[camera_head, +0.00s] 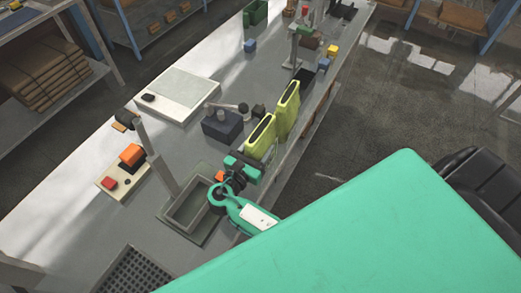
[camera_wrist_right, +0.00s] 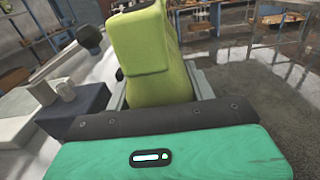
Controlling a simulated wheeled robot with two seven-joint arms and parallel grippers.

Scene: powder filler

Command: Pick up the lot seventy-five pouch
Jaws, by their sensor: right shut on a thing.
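Two yellow-green pouches with dark slots along their tops stand upright in the head view, near the right edge of the grey bench. The nearer pouch (camera_head: 262,137) is at my right gripper (camera_head: 256,162), which is shut on its lower near end. The farther pouch (camera_head: 288,105) stands just beyond it. In the right wrist view, yellow-green pouch material (camera_wrist_right: 150,45) rises directly in front of my gripper. The fingertips' contact is mostly hidden. No lot number is readable on either pouch. My left gripper is out of view.
A dark blue block (camera_head: 222,126) stands left of the pouches. A sunken grey tray (camera_head: 188,203) lies near my right gripper. A white flat plate (camera_head: 180,95) and a base with red and orange parts (camera_head: 112,184) are further left. The floor is beyond the right edge.

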